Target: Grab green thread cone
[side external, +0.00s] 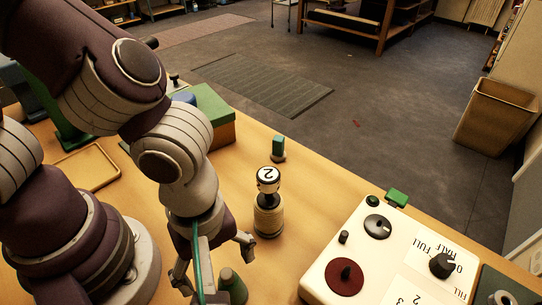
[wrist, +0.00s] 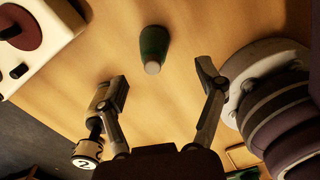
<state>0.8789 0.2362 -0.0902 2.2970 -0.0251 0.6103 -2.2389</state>
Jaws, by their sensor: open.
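The green thread cone (wrist: 154,45) stands on the wooden table in the wrist view, with its pale tip toward me. It lies ahead of my gripper (wrist: 166,84), roughly between the lines of the two fingers, and looks apart from both. My gripper is open and empty. In the side view the cone (side external: 232,286) shows low in the picture, partly hidden behind my gripper (side external: 212,268), whose fingers are spread on either side.
A spool-like piece with a white top marked 2 (side external: 268,205) stands just right of my gripper. A white control panel (side external: 345,245) with knobs fills the table's right. A small green-topped piece (side external: 278,147) and a green box (side external: 211,110) stand behind. A wooden tray (side external: 88,166) lies left.

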